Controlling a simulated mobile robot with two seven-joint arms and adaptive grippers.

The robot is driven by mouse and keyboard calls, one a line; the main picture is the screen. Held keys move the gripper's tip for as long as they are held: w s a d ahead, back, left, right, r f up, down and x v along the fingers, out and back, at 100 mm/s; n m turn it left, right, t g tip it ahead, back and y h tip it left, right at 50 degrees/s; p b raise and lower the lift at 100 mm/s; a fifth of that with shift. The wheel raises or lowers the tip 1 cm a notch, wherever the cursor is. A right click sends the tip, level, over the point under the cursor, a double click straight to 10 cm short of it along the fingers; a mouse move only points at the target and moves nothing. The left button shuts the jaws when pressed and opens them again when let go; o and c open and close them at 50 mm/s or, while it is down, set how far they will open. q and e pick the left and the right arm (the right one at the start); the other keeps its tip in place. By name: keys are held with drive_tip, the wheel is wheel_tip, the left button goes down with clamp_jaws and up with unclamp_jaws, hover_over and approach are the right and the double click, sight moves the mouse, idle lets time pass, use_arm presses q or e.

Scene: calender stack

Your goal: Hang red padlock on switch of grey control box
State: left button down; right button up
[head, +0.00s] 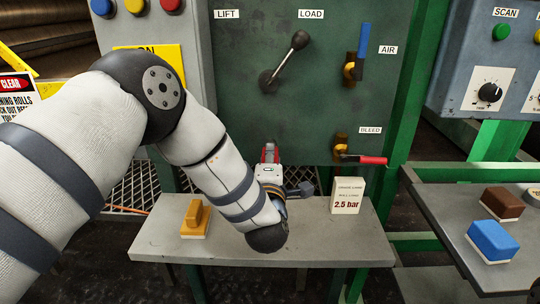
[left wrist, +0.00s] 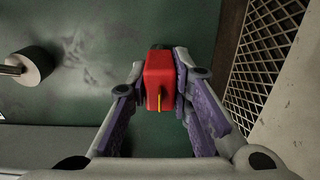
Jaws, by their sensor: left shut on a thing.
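The red padlock (head: 269,152) is held up in front of the green panel, above the bench. In the left wrist view the padlock (left wrist: 159,80) sits between the two fingers, a yellow strip on its near face. My left gripper (left wrist: 158,95) is shut on it; in the head view the gripper (head: 268,165) is partly hidden by its wrist. A grey control box (head: 118,32) with blue, yellow and red buttons stands at the upper left, its lower part behind my arm. I see no switch on its visible part. My right gripper is not in view.
The green panel (head: 235,60) carries a LOAD lever (head: 284,62), a blue AIR valve (head: 363,40) and a red BLEED handle (head: 372,160). On the bench (head: 165,245) are an orange block (head: 195,218) and a "2.5 bar" card (head: 347,196). Another box (head: 455,85) with a knob stands right.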

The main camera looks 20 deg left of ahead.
use_arm(q)
drive_tip(key=p+v, duration=0.1)
drive_tip(key=v, duration=0.3)
drive_tip(key=shift+r, duration=0.1)
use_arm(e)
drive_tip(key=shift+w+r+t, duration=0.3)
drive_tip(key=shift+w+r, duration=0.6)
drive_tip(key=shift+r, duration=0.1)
